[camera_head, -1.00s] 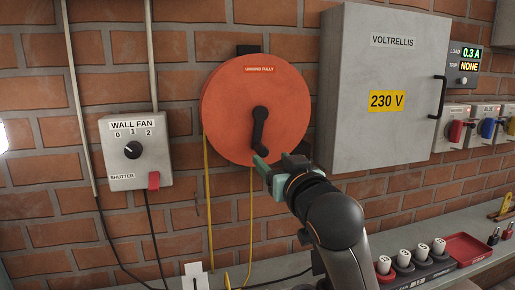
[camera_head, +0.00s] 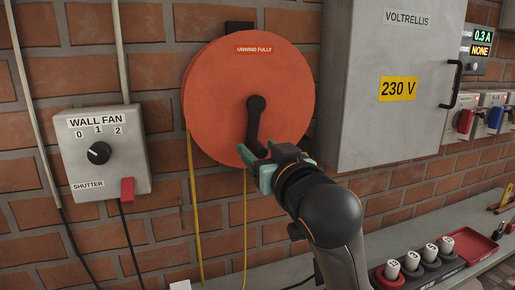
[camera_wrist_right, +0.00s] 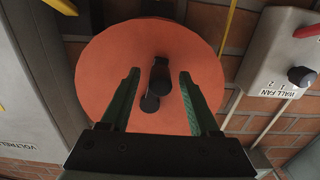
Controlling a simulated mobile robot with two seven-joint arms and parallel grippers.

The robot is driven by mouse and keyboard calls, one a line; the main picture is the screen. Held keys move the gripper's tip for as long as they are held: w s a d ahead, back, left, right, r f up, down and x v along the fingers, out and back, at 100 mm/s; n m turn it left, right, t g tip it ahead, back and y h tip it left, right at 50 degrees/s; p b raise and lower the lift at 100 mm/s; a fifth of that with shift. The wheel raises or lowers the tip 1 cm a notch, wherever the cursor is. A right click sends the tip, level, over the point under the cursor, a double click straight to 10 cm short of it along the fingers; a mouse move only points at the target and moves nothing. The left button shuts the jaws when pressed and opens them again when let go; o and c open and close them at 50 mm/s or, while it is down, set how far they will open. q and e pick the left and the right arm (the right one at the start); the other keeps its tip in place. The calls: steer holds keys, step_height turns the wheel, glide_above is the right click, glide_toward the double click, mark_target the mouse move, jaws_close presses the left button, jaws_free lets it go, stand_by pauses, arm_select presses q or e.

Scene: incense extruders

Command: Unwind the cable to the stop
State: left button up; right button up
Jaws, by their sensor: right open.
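An orange round cable reel (camera_head: 215,85) labelled "UNWIND FULLY" hangs on the brick wall and also fills the middle of the right wrist view (camera_wrist_right: 105,70). Its black crank (camera_head: 255,122) points down from the hub. Yellow cable (camera_head: 194,215) hangs below the reel in two strands. My right gripper (camera_head: 258,158) is at the reel's lower edge, near the crank's lower end. In the right wrist view its green fingers (camera_wrist_right: 155,95) are apart, with the crank (camera_wrist_right: 158,82) showing between them, not clamped. My left gripper is not in view.
A wall fan switch box (camera_head: 98,155) with a red shutter switch is at left. A grey Voltrellis cabinet (camera_head: 395,45) stands out from the wall at right. A shelf (camera_head: 445,222) below carries several numbered cylinders (camera_head: 411,260) and a red tray (camera_head: 475,246).

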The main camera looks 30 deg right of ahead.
jaws_close()
stand_by(0.5)
stand_by(0.9)
